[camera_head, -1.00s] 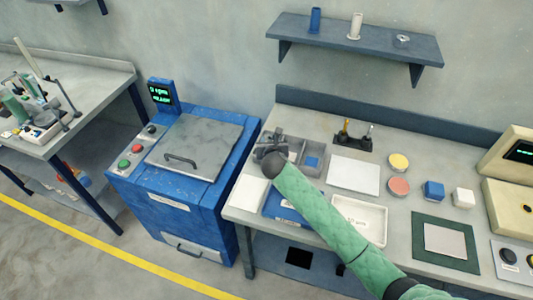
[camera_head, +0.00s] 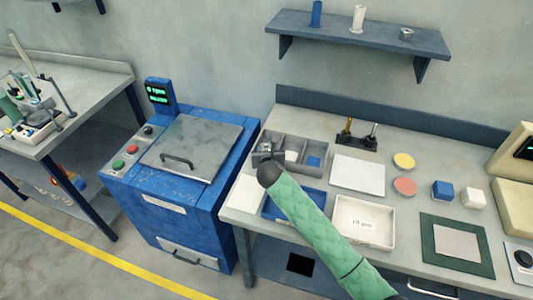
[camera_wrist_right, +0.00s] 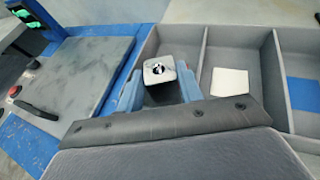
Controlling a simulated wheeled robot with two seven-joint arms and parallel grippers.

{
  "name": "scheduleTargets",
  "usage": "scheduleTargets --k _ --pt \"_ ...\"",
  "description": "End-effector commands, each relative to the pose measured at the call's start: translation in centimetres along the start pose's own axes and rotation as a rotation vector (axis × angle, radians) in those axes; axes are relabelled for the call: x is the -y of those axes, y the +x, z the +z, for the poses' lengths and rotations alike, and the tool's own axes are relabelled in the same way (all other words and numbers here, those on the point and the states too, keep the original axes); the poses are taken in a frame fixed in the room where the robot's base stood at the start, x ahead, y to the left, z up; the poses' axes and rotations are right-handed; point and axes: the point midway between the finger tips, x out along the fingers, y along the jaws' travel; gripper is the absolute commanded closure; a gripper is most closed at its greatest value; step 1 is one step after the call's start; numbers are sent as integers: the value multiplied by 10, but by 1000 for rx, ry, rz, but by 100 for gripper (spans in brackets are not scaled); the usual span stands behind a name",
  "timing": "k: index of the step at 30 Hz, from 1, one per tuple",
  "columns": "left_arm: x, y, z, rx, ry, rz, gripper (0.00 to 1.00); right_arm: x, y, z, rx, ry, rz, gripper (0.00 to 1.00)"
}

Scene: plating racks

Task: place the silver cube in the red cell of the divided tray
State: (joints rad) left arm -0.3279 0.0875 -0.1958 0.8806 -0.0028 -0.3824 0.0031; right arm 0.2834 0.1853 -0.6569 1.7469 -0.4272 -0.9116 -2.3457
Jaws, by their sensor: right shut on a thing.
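The silver cube (camera_wrist_right: 158,70), with a black and white mark on its top, is between the blue fingers of my right gripper (camera_wrist_right: 160,88) in the right wrist view. The gripper is shut on it at the left cell of the grey divided tray (camera_wrist_right: 276,85). In the head view my right gripper (camera_head: 266,153) is at the left end of the tray (camera_head: 311,170). The middle cell shows a white square (camera_wrist_right: 230,82) and the right cell a blue one (camera_wrist_right: 303,93). My left gripper is not in view.
A blue machine (camera_head: 165,215) with a lid stands left of the bench. A blue tray (camera_head: 285,205) and a white tray (camera_head: 362,222) lie in front of the divided tray. A white plate (camera_head: 358,174), two discs, a blue cube (camera_head: 441,190) and a white cube (camera_head: 474,197) are to the right.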

Motion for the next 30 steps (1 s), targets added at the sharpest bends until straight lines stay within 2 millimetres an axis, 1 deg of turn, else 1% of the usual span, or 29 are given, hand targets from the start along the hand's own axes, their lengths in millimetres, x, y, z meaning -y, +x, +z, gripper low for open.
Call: scheduleTargets --k 11,12,13,14,24,28,30 --pt "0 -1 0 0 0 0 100 0 0 0 1 -1 0 100" --pt "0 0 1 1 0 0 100 0 1 -2 0 -1 0 62" --pt "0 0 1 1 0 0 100 0 1 -2 0 -1 0 56" --pt "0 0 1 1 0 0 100 0 1 -2 0 -1 0 55" --pt "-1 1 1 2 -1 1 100 0 -1 0 0 1 0 55" --pt "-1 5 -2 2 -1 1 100 0 -13 -2 1 0 1 55" --pt "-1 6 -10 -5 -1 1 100 0 -24 -3 1 -1 1 55"
